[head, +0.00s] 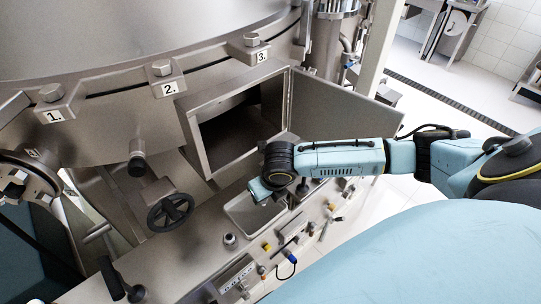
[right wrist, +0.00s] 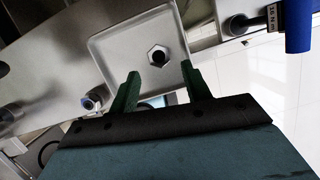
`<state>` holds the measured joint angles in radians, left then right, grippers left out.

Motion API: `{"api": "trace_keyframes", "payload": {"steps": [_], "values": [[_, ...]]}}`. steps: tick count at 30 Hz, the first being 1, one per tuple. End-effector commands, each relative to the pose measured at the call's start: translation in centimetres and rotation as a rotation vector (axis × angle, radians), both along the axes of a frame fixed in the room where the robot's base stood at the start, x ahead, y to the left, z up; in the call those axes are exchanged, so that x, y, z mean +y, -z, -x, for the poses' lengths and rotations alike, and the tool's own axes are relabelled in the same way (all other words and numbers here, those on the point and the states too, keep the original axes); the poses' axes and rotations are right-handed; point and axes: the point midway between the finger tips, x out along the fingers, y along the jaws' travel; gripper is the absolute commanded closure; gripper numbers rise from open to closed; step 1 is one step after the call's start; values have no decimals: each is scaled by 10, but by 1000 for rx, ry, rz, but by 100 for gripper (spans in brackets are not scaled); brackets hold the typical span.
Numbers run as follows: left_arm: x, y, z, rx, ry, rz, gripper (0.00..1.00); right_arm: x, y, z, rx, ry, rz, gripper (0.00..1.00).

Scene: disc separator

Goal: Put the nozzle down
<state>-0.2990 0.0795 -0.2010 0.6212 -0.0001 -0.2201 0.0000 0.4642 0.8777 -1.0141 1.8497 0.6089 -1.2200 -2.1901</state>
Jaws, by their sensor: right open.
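A hexagonal metal nozzle (right wrist: 158,55) with a dark centre lies in a shallow metal tray (right wrist: 105,45) in the right wrist view. In the head view the tray (head: 234,207) is below my right gripper (head: 260,190), and I cannot make out the nozzle there. My right gripper, with green fingers (right wrist: 162,90) in its wrist view, is open. The nozzle is beyond the fingertips and apart from them. My left gripper is not in view.
An open metal box (head: 195,150) with its door (head: 325,105) swung right stands behind the tray. A handwheel (head: 170,210) is to the left. Several coloured knobs and valves line the ledge in front.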

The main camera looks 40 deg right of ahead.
Motion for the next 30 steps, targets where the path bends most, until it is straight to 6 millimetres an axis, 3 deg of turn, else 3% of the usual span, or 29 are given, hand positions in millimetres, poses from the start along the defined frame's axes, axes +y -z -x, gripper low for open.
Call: {"api": "trace_keyframes", "payload": {"steps": [6, 12, 30], "values": [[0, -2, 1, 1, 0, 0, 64, 0, -47, 13, -4, -2, 1, 52], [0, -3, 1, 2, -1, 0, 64, 1, -74, 21, -2, -1, 0, 52], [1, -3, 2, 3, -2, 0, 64, 2, -81, 24, 0, 1, 0, 52]]}}
